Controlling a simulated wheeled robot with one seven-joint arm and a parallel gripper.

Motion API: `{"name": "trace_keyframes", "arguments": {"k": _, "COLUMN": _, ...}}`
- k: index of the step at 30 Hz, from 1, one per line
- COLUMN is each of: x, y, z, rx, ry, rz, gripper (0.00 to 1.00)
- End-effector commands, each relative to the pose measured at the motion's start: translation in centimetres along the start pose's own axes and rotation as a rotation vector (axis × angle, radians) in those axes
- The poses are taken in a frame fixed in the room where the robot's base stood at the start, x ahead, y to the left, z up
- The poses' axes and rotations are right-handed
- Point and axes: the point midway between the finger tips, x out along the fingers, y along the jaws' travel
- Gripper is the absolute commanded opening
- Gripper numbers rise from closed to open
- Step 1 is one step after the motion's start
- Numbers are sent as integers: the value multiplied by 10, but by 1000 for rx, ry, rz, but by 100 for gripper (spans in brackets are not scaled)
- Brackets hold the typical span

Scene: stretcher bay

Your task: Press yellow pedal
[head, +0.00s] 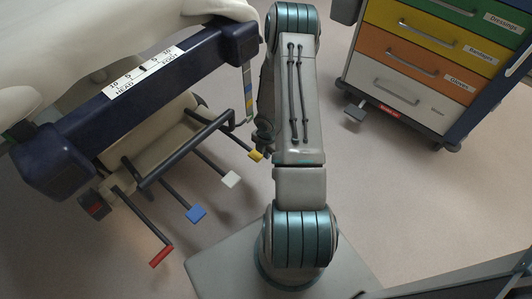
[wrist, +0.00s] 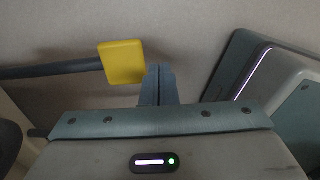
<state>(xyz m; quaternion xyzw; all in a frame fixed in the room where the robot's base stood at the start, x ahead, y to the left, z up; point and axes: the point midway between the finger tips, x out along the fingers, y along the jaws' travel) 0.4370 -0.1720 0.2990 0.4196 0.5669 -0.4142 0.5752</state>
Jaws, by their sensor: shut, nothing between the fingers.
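The yellow pedal (head: 256,155) is a small yellow pad on a dark bar, under the stretcher in the head view. In the wrist view the yellow pedal (wrist: 122,62) is just left of and beyond the fingertips. My gripper (wrist: 158,70) is shut and empty, its fingers side by side. In the head view my gripper (head: 264,138) is mostly hidden behind my arm, close to the pedal.
A white pedal (head: 231,179), a blue pedal (head: 196,213) and a red-ended lever (head: 162,256) extend from the stretcher's underside. The stretcher's dark blue frame (head: 185,65) overhangs at upper left. A drawer cart (head: 405,85) stands at upper right. The floor between is clear.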

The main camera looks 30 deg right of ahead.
Motion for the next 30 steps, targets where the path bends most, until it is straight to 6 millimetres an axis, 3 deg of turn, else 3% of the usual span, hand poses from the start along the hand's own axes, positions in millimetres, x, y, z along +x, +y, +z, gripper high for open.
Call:
{"name": "trace_keyframes", "arguments": {"k": 17, "x": -4, "y": 3, "z": 2, "rx": 3, "ry": -3, "rz": 3, "gripper": 0}}
{"name": "trace_keyframes", "arguments": {"k": 20, "x": -21, "y": 12, "z": 4, "rx": 9, "ry": -12, "rz": 7, "gripper": 0}}
{"name": "trace_keyframes", "arguments": {"k": 30, "x": -106, "y": 44, "z": 0, "rx": 9, "ry": -6, "rz": -6, "gripper": 0}}
